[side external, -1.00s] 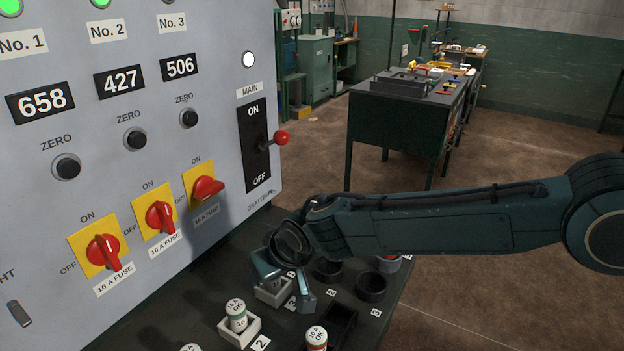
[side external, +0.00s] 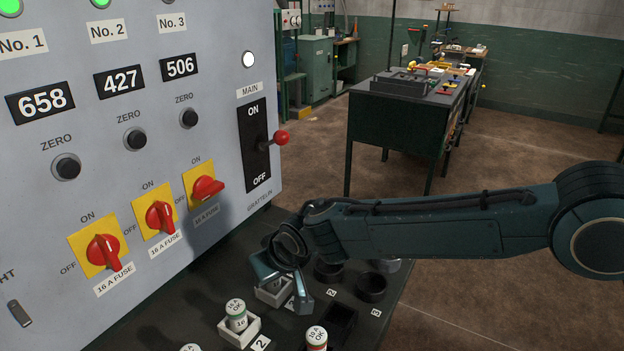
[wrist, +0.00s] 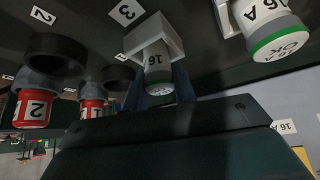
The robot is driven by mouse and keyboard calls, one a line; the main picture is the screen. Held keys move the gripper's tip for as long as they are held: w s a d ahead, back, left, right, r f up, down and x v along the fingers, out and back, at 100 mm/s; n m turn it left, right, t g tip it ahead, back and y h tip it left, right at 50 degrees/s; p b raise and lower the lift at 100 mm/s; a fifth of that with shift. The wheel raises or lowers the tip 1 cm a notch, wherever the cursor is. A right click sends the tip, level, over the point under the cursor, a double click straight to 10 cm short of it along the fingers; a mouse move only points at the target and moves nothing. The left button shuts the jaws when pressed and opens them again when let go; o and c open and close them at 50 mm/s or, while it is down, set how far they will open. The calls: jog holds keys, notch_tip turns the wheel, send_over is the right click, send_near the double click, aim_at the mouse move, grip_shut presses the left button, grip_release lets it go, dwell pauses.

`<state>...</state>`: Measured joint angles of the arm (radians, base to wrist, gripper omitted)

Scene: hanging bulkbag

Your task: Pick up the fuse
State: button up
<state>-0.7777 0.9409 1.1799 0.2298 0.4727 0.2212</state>
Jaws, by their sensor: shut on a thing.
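A pale 16 A fuse (wrist: 157,70) stands in a white square holder (wrist: 152,38) beside the label 3 in the wrist view. The holder also shows in the side view (side external: 270,296), with the fuse mostly hidden behind my fingers. My gripper (side external: 284,287) points down over this holder, one finger on each side of the fuse. It is shut on the fuse, whose lower end is still within the holder. In the wrist view my gripper (wrist: 164,84) has its blue fingers beside the fuse's top.
Another fuse (side external: 236,316) stands in the holder by label 2, close to my gripper. A further fuse (side external: 316,338) is at the front edge. Black round cups (side external: 371,288) lie to the right. The panel with red switches (side external: 104,250) rises on the left.

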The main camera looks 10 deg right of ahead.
jog(key=shift+r, duration=0.15)
notch_tip(320, 180, up, 20)
dwell(0.8)
dwell(0.7)
